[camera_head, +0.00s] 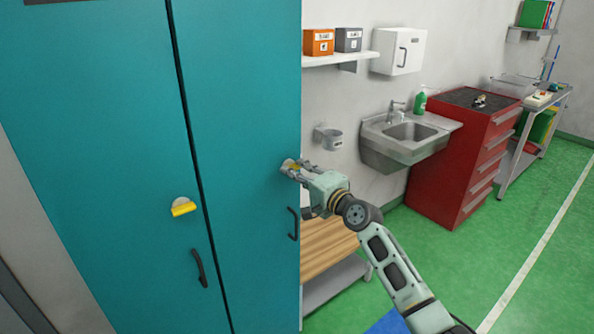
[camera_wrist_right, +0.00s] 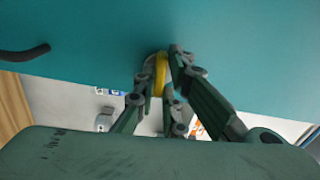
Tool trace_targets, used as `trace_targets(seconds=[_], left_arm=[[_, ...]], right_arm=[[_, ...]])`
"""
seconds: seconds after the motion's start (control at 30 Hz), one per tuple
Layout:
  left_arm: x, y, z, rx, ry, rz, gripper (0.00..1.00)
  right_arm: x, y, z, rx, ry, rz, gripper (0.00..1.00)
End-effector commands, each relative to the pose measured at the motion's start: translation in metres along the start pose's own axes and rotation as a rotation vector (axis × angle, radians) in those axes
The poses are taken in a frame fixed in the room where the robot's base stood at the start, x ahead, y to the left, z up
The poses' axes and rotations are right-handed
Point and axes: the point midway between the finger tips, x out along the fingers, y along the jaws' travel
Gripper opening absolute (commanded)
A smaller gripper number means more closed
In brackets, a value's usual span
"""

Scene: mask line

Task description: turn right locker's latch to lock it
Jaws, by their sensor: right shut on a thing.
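The right locker (camera_head: 240,120) is a tall teal door standing beside a second teal door. Its yellow latch shows in the right wrist view (camera_wrist_right: 160,74), between the fingers of my right gripper (camera_wrist_right: 160,88). My right gripper (camera_head: 291,166) is shut on this latch near the door's right edge in the head view, and the fingers hide most of the latch there. The left door carries a similar latch (camera_head: 183,207) with a yellow handle on a pale round plate. My left gripper is not in view.
A black handle (camera_head: 293,223) sits on the right door below my gripper, and another handle (camera_head: 199,268) on the left door. A wooden bench (camera_head: 325,247), a sink (camera_head: 408,135) and a red drawer cabinet (camera_head: 455,165) stand to the right. The green floor (camera_head: 510,225) beyond is open.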

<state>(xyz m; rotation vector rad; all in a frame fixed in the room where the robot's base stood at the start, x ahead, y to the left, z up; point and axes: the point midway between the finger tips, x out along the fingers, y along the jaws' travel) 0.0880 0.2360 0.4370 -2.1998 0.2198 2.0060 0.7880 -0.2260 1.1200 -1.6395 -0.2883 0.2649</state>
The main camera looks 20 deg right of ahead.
Motion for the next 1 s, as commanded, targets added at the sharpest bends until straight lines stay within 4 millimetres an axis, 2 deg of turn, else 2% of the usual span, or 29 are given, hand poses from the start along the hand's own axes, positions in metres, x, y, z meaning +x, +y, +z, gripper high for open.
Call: trace_targets(seconds=[0.3, 0.77, 0.8, 1.0], left_arm=[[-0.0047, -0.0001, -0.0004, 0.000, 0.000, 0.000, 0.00], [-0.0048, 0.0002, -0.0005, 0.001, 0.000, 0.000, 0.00], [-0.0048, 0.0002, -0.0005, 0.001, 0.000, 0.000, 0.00], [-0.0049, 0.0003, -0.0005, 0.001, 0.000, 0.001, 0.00]], right_arm=[[-0.0002, 0.0002, -0.0007, 0.092, 0.002, 0.000, 0.00], [-0.0002, 0.0007, -0.0004, 0.105, 0.001, 0.000, 0.00], [-0.0001, 0.0007, -0.0004, 0.105, 0.001, 0.000, 0.12], [-0.0001, 0.0005, -0.0003, 0.104, 0.001, 0.000, 0.29]])
